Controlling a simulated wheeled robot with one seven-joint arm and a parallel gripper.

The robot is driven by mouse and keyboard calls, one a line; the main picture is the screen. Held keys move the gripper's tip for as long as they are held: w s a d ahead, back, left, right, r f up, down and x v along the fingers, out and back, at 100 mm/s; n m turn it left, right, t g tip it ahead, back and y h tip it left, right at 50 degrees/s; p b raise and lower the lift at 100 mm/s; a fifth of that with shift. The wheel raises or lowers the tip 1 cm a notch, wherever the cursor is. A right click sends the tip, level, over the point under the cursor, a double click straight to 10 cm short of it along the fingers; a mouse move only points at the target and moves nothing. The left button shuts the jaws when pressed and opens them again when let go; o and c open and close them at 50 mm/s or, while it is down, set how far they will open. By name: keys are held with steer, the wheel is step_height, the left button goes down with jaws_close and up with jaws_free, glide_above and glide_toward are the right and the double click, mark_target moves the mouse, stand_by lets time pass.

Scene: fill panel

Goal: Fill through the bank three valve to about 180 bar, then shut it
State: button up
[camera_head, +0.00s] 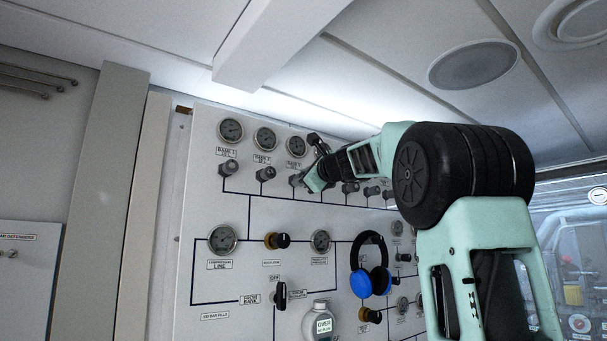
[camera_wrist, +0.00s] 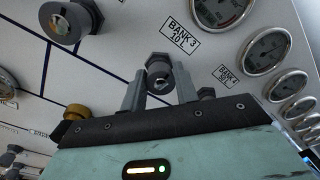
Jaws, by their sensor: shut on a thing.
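The bank three valve (camera_wrist: 159,70) is a dark grey knob below the BANK 3 label (camera_wrist: 180,33) in the wrist view. My gripper (camera_wrist: 159,88) has one finger on each side of this knob and is shut on it. In the head view my gripper (camera_head: 308,182) reaches the panel's upper row of valves, partly covering the knob. The bank three gauge (camera_wrist: 220,8) is cut off by the top edge of the wrist view. It also shows in the head view (camera_head: 297,146), where its needle is too small to read.
The white panel (camera_head: 210,290) also bears a compressor line gauge (camera_head: 223,239), a regulated pressure gauge (camera_head: 320,241) and a black selector handle (camera_head: 280,295). Blue-black headphones (camera_head: 370,282) hang on it. Neighbouring valve knobs (camera_wrist: 70,20) stand close to my gripper.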

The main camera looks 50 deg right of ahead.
steer(key=shift+d+f+m, duration=0.1)
steer(key=shift+m, duration=0.5)
steer(key=o, duration=1)
steer(key=shift+b+v, duration=3.45)
steer(key=shift+v, duration=5.25)
